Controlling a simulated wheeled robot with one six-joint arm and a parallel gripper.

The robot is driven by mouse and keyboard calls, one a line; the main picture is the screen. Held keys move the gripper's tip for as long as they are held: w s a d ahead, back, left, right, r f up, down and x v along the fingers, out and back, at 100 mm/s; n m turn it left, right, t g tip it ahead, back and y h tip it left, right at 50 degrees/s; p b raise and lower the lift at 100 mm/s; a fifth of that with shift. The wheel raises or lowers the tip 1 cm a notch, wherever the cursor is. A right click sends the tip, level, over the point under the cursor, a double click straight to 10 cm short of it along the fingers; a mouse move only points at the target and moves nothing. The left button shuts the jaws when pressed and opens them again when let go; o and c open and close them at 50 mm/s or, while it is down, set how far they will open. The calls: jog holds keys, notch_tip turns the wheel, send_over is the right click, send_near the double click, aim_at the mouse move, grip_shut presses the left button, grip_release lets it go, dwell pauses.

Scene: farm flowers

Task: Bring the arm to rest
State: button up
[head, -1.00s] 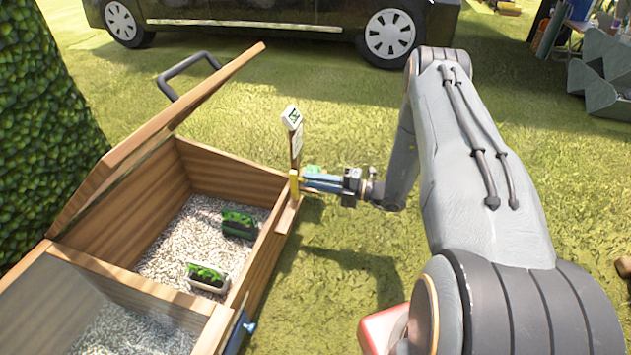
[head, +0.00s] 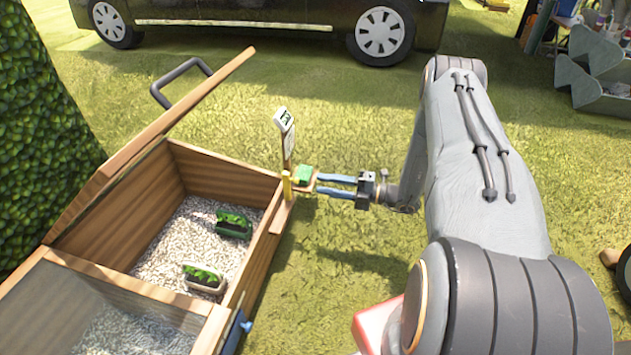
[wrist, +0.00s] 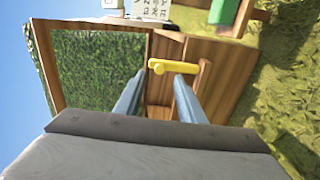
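My gripper (head: 318,184) has two blue fingers that are apart, with nothing visible between them. In the head view it reaches left to the right wall of the wooden box (head: 262,262), and a small gap separates it from a yellow peg (head: 287,186). In the wrist view my gripper (wrist: 160,78) points at the yellow peg (wrist: 173,67), which lies just past the fingertips. My arm is bent and extended beside the box.
A green block (head: 304,174) sits on a small wooden ledge by a sign (head: 284,118). The box lid (head: 150,145) is raised; two planters (head: 233,224) (head: 203,277) lie on pale gravel. A dark vehicle (head: 290,25) and grey crates (head: 590,72) stand behind. Grass around my arm looks clear.

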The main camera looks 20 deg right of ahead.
jog(key=shift+s+d, duration=0.25)
jog(key=shift+d, duration=0.05)
